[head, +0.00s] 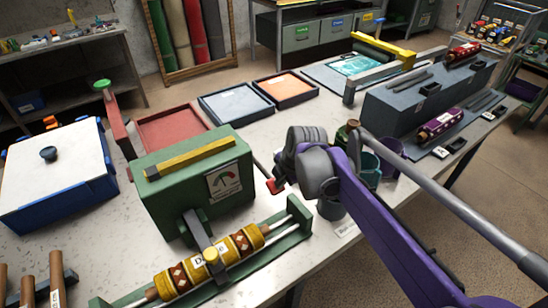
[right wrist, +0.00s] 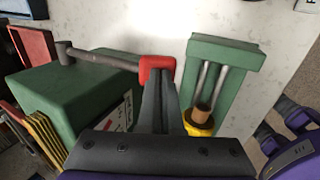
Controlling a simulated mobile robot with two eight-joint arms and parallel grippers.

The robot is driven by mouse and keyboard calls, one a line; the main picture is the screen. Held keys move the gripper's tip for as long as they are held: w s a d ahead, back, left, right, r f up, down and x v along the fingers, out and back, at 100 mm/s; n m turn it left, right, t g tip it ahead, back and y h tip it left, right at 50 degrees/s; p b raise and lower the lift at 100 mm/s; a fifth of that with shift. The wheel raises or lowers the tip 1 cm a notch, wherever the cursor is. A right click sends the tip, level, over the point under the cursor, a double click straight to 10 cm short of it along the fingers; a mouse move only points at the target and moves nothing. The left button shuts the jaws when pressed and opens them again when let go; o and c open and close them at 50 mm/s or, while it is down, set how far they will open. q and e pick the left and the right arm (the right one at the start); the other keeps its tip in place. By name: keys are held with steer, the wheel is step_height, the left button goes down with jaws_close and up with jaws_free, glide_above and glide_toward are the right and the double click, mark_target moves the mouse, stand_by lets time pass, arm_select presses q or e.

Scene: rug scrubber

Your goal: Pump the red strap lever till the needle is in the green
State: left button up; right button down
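The green box (head: 190,190) stands mid-table with a gauge (head: 224,181) on its front. The gauge has a coloured arc with some green; the needle's exact position is too small to tell. The lever is a dark rod ending in a red handle (head: 274,186), sloping down from the box's right side. In the right wrist view the red handle (right wrist: 157,67) lies at my fingertips. My right gripper (right wrist: 158,90) looks shut, its fingers together against the handle; I see no clear grip around it. In the head view the wrist partly hides the fingers. My left gripper is not in view.
A yellow-brown roll (head: 212,262) lies in a green stand before the box. A white-topped blue box (head: 55,175) is at left; red (head: 172,128), blue (head: 236,103) and orange (head: 287,88) trays lie behind. Cups (head: 370,168) stand right of my wrist, near a grey block (head: 425,100).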

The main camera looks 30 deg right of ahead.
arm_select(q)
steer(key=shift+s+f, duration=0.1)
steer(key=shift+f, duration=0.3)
arm_select(e)
steer(key=shift+f, duration=0.75)
arm_select(q)
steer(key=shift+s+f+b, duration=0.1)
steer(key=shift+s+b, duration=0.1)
steer(key=shift+b, duration=0.1)
arm_select(e)
steer(key=shift+s+f, duration=0.3)
steer(key=shift+a, duration=0.1)
